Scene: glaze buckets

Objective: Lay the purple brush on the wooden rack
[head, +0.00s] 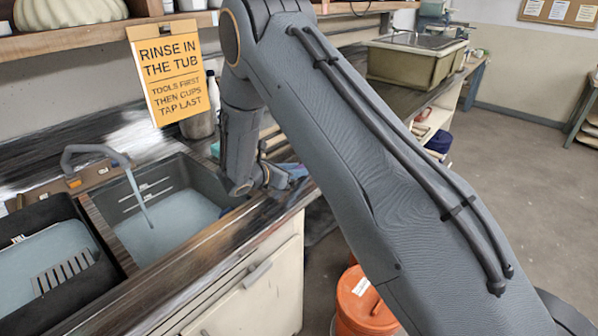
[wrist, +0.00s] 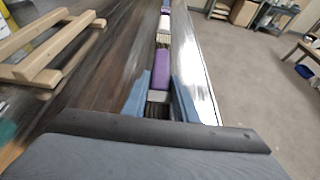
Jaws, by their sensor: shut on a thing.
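The purple brush (wrist: 159,62) is in the wrist view, running away from me between the two blue fingers of my gripper (wrist: 160,92). My gripper is shut on it. A pale band and a dark part of it show between the fingers. The wooden rack (wrist: 42,50), made of light bars, stands on the dark counter to the left of the brush, apart from it. In the head view my gripper (head: 285,176) is over the counter beside the sink, mostly hidden by my arm. I cannot make out the brush there.
A sink tub (head: 180,215) with cloudy water and a running tap (head: 95,155) is left of my gripper. A second basin (head: 45,265) holds a grey grate. An orange bucket (head: 362,300) stands on the floor below. A bottle stands behind my arm.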

